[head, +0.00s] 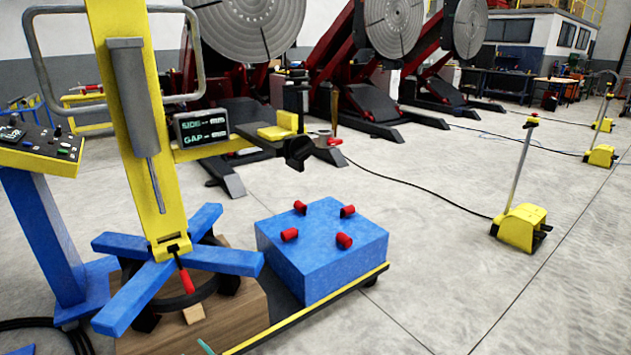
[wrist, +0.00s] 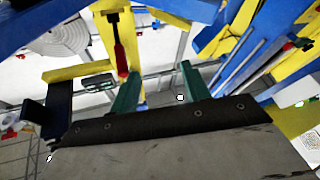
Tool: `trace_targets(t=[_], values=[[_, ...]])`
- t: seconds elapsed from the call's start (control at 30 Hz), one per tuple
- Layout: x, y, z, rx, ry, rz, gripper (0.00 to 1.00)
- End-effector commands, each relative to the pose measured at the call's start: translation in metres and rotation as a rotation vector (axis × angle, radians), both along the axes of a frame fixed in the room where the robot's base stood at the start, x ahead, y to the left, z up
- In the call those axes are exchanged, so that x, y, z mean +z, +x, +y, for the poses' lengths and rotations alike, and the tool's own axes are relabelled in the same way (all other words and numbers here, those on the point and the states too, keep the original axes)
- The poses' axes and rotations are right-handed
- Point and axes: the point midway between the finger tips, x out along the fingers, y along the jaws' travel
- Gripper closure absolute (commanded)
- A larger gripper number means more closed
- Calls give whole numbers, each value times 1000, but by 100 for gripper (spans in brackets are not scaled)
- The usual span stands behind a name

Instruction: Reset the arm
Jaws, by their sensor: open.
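My gripper (wrist: 160,78) shows in the wrist view as two teal fingers, spread apart with nothing held between them. A yellow column (head: 133,110) with a grey cylinder stands at left in the head view. A horizontal arm (head: 245,142) reaches right from it, with a yellow block (head: 280,128) on top and a dark angled piece (head: 297,152) near its end. A readout (head: 202,127) on the column reads SIDE and GAP with dashes. A red handle (head: 187,280) hangs at the column's foot; a red-handled part (wrist: 119,55) shows beyond my fingers.
A blue block (head: 330,255) with several red pegs sits on a low cart with a yellow-black edge. A control panel (head: 40,143) stands at left. Large grey discs on red stands (head: 350,90) fill the back. Yellow pedals (head: 520,225) and cables lie right; grey floor between is open.

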Motion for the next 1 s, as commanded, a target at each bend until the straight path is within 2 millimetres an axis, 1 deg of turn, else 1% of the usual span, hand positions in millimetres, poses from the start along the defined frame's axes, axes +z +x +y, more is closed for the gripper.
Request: trace_targets(t=[0.1, 0.17, 0.2, 0.27, 0.33, 0.43, 0.57, 0.67, 0.7, 0.73, 0.77, 0.8, 0.87, 0.9, 0.97, 1.0], values=[[-18, 24, 6, -21, -158, 151, 53], [-23, 40, 6, -40, -253, 245, 53], [-23, 52, 3, -55, -316, 310, 53], [-19, 68, -4, -80, -402, 406, 53], [-11, 83, -17, -111, -495, 512, 53], [10, 101, -42, -157, -608, 654, 53], [49, 114, -85, -217, -726, 824, 53], [86, 116, -122, -261, -801, 947, 53], [102, 115, -138, -278, -829, 994, 53], [114, 114, -151, -291, -848, 1030, 53], [126, 111, -163, -303, -867, 1063, 53], [144, 108, -180, -319, -889, 1108, 53], [169, 101, -206, -346, -921, 1175, 53], [187, 95, -224, -363, -938, 1218, 53], [213, 84, -250, -385, -963, 1282, 53], [231, 76, -268, -401, -978, 1324, 53]])
